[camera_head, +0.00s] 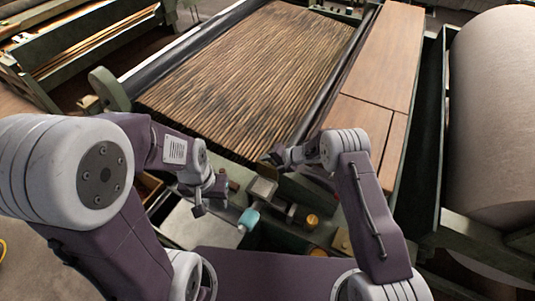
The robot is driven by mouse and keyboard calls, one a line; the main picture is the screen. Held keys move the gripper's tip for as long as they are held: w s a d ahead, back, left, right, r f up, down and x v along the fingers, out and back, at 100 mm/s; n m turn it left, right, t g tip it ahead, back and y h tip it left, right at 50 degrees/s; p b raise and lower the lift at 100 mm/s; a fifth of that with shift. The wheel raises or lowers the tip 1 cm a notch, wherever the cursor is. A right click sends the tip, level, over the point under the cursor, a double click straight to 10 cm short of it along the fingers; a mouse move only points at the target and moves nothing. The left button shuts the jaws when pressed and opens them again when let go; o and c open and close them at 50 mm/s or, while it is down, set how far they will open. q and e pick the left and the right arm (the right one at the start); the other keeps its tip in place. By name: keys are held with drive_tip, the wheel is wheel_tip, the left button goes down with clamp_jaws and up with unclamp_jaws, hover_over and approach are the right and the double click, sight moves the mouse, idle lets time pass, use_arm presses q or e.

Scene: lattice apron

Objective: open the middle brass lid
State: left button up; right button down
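Small brass-coloured round pieces show at the near edge of the machine: one (312,220) right of centre, one (318,252) nearer, and one (343,241) further right, partly behind my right arm. I cannot tell which is the middle lid, or whether any is open. My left gripper (209,203) is left of these pieces, near the teal cylinder, pointing down with its fingers apart and nothing visible between them. My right gripper (272,158) is at the near edge of the slatted apron, beyond the brass pieces; its fingers are too small to read.
The slatted lattice apron (245,75) fills the middle. A teal cylinder (248,218) and a grey-topped box (262,188) sit near the grippers. A pale tray (200,225) lies below my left gripper. Wooden panels (385,60) and a large roller (495,110) stand right.

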drive_tip(key=shift+w+d+f+m+g+y+b, duration=0.25)
drive_tip(key=shift+w+f+m+g+b, duration=0.2)
drive_tip(key=shift+g+b, duration=0.25)
drive_tip(key=c, duration=1.3)
unclamp_jaws()
drive_tip(key=shift+a, duration=0.1)
drive_tip(key=shift+o, duration=0.2)
drive_tip(key=shift+r, duration=0.1)
drive_tip(key=v, duration=0.9)
drive_tip(key=shift+b, duration=0.45)
drive_tip(key=shift+w, duration=0.15)
